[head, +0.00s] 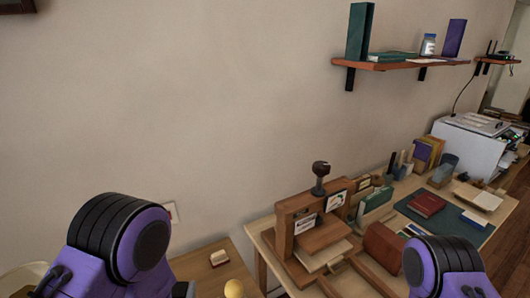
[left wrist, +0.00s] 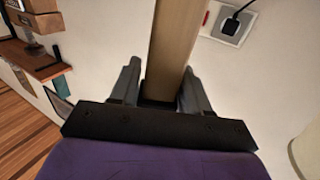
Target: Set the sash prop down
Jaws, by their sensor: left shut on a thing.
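The sash prop (left wrist: 174,42) is a long, pale wooden bar in the left wrist view. It runs from the top edge down between the fingers of my left gripper (left wrist: 160,88), which is shut on it. Its far end is out of the frame. In the head view my left arm fills the lower left, and I cannot make out the prop there. My right arm shows at the lower right of the head view, but its gripper is out of the frame.
A small table (head: 215,272) with a pale block (head: 218,257) stands below. A yellow round thing (head: 234,289) is at the bottom edge. A cluttered desk (head: 262,238) with a wooden press stands right. A wall shelf (head: 395,65) holds books. A plug sits in a wall socket (left wrist: 232,24).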

